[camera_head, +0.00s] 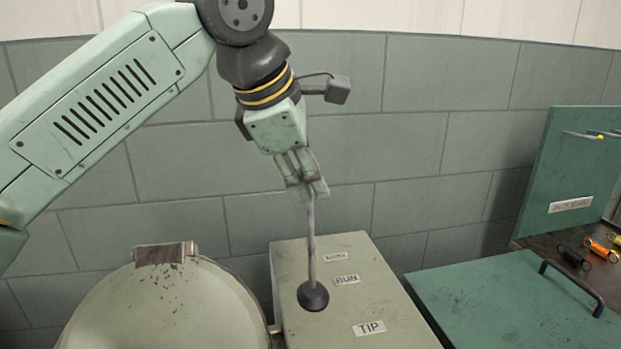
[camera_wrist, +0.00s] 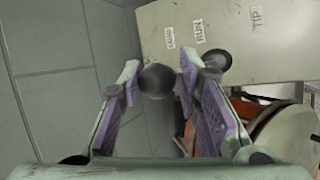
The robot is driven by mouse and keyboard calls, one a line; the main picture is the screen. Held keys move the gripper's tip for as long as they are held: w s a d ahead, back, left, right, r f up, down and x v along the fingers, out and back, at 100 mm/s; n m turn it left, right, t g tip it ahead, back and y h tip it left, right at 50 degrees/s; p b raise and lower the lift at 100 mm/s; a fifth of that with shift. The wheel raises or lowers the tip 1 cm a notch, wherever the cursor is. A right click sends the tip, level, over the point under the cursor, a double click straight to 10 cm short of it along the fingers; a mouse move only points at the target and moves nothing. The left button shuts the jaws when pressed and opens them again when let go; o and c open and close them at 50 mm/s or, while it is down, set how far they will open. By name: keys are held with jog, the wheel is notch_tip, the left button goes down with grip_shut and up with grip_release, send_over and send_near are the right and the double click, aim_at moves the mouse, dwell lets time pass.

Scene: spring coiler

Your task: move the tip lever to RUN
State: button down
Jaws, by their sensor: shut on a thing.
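The tip lever (camera_head: 311,240) is a thin grey rod rising from a dark round boot (camera_head: 313,297) on top of a pale green box (camera_head: 375,285). Three white labels run along the box beside it: a blurred one at the far end, RUN (camera_head: 347,280) in the middle and TIP (camera_head: 369,328) nearest. The rod stands nearly upright, leaning slightly left at the top. My gripper (camera_head: 306,183) is shut on its upper end from above. In the wrist view, a dark round knob (camera_wrist: 157,80) sits between the fingertips, with the boot (camera_wrist: 217,60) behind it.
A large round pale pan (camera_head: 165,310) with a brown clip stands left of the box. A green lid with a dark handle (camera_head: 572,288) lies to the right. Beyond it are a shelf with springs and an upright green panel (camera_head: 568,170). A tiled wall is behind.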

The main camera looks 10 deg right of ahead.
jog(key=shift+w, duration=0.1)
jog(key=c, duration=1.3)
grip_release()
jog(key=v, duration=1.2)
jog(key=shift+f, duration=0.1)
